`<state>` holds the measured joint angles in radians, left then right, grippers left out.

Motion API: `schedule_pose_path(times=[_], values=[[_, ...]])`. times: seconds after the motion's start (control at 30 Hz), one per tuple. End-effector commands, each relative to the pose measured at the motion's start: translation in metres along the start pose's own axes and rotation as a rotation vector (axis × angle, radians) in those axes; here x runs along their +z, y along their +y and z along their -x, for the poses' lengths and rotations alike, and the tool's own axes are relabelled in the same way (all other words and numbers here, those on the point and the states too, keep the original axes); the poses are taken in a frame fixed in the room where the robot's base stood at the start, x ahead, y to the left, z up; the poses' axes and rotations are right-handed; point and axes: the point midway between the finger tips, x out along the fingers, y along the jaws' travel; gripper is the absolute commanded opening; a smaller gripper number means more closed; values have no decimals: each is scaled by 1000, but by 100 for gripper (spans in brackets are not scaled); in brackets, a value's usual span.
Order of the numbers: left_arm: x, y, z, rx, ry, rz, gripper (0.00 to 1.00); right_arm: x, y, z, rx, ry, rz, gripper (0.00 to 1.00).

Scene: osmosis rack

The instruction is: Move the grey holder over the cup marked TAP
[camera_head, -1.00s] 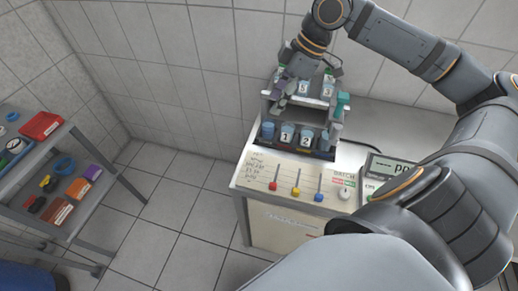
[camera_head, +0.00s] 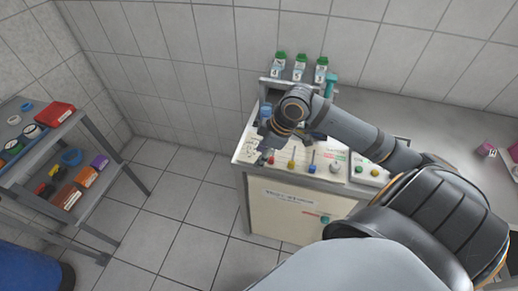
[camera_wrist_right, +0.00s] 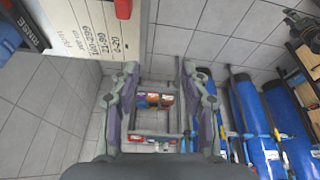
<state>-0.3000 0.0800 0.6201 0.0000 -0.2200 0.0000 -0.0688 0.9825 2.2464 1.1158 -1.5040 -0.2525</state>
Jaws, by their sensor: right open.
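My right gripper (camera_head: 268,144) is at the left front of the white bench unit, and its wrist covers most of the cup row. In the right wrist view the same gripper (camera_wrist_right: 160,72) is open, with nothing between its fingers. A blue cup (camera_head: 266,112) shows just left of the wrist. A blue thing (camera_wrist_right: 8,38) sits at the left edge of the wrist view, beside a label reading RINSE. No TAP marking is readable. I cannot make out the grey holder for sure; the wrist may hide it. My left gripper is out of view.
Several white bottles with green caps (camera_head: 299,68) stand on a raised grey shelf behind. Coloured knobs, including a yellow one (camera_head: 291,164), line the panel. A grey shelf rack (camera_head: 100,150) with boxes stands at left. Open floor lies between rack and bench.

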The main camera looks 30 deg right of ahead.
Motion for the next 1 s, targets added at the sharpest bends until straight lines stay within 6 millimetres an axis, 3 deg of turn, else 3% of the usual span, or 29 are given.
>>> schedule_pose_path(times=[0.13, 0.33, 1.0], values=[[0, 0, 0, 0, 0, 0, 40, 7, -21, -30, 25, 10, -76, 46], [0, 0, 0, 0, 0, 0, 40, 17, -39, -53, 79, 12, -179, 46], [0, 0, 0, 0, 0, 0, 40, 22, -44, -60, 109, 8, -228, 46]])
